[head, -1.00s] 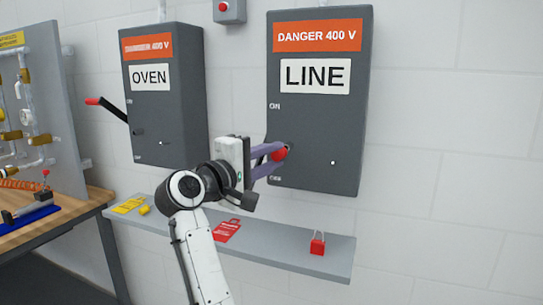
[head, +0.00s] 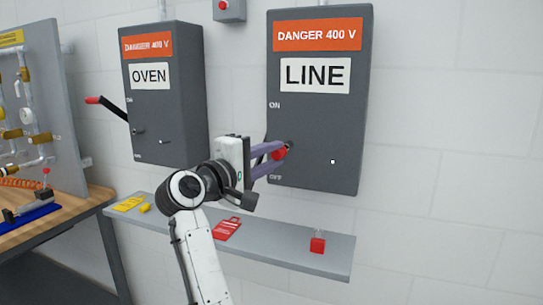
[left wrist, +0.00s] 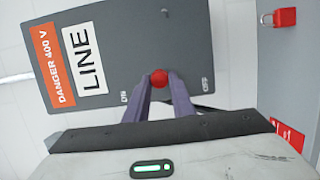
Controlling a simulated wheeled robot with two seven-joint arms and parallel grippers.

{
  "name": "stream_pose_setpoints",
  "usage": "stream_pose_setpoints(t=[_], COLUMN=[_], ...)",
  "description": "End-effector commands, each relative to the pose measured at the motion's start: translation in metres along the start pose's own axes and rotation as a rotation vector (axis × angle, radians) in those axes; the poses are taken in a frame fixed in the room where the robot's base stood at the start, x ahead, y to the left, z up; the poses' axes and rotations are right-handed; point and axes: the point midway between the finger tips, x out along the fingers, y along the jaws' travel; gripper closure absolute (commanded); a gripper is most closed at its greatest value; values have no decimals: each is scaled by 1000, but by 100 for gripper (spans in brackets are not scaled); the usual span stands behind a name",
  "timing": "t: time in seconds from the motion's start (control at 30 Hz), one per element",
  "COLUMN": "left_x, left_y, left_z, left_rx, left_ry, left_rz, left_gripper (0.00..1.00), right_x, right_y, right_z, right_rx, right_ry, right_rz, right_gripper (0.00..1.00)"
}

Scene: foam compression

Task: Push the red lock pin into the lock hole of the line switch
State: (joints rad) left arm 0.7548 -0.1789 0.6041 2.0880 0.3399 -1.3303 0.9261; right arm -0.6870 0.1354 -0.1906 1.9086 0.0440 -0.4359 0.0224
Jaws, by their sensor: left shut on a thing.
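The line switch (head: 315,120) is a dark grey wall box with a "LINE" label and an orange "DANGER 400 V" plate. It also shows tilted in the left wrist view (left wrist: 125,35). The red piece is between the fingertips, close to the box face, between the ON and OFF marks. The lock hole is hidden or too small to tell. My right gripper is not in view.
A grey shelf (head: 285,256) runs below the boxes, bearing a red padlock (head: 318,245), a red tag (head: 228,228) and yellow items (head: 129,204). The oven switch (head: 165,95), with a red-ended lever, is to the left. A workbench (head: 65,222) stands further left.

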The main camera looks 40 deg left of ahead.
Motion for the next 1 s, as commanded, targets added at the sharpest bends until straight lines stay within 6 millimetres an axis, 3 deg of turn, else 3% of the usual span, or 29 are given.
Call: stream_pose_setpoints(t=[1.0], left_x=[18], left_y=[1], left_z=[-5], left_rx=[1], left_ry=[0], left_rz=[1], left_gripper=[100], right_x=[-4], right_y=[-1], right_z=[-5], right_rx=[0], right_ry=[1], right_rz=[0], right_gripper=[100])
